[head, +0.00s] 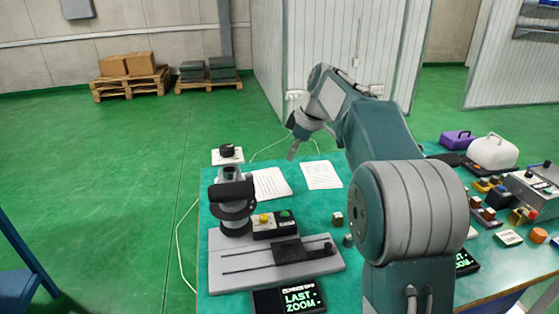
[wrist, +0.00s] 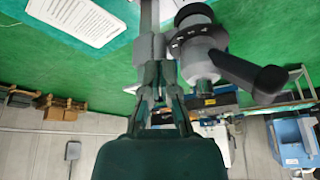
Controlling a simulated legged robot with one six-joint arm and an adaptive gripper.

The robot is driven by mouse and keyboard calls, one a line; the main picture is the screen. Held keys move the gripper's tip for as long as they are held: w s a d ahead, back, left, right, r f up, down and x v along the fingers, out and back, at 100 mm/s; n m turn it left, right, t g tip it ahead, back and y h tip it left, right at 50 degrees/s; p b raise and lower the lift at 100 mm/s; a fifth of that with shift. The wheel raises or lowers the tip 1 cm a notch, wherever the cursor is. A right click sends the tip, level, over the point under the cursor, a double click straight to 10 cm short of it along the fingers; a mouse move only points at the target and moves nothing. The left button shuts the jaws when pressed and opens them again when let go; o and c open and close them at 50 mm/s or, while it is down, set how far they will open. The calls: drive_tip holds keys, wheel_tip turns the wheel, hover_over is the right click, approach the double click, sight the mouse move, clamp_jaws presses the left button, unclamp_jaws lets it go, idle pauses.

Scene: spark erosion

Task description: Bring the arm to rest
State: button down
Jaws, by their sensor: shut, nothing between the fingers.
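My arm stands over the right part of the green-topped bench (head: 340,165), its upper links bent up and to the left. My gripper (head: 292,154) hangs at the arm's far end, above the back of the bench, pointing down. It is shut and empty. In the wrist view my gripper (wrist: 150,15) reaches up to the top edge, its fingers together. The grey and black microscope-like device (head: 233,203) stands left of it on the bench; it also shows in the wrist view (wrist: 200,60), just right of the fingers.
Two paper sheets (head: 269,183) (head: 322,175) lie near the back of the bench. A grey slotted plate (head: 240,262) and a small display (head: 288,301) are at the front left. A white case (head: 493,151), a purple box (head: 457,140) and several small parts crowd the right.

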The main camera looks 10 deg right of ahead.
drive_tip(key=s+a+r+m+h, duration=0.1)
drive_tip(key=s+a+r+m, duration=0.25)
drive_tip(key=s, duration=0.45)
drive_tip(key=s+f+m+t+h, duration=0.1)
drive_tip(key=s+f+m, duration=0.3)
drive_tip(key=s, duration=0.9)
drive_tip(key=s+f+m+t+h, duration=0.1)
drive_tip(key=s+f+m, duration=0.3)
drive_tip(key=s, duration=0.9)
wheel_tip(320, 180, down, 2)
drive_tip(key=shift+d+f+m+t+h, duration=0.1)
drive_tip(key=shift+d+m+t+h, duration=0.25)
drive_tip(key=shift+t, duration=0.35)
drive_tip(key=shift+a, duration=0.3)
drive_tip(key=shift+d, duration=0.1)
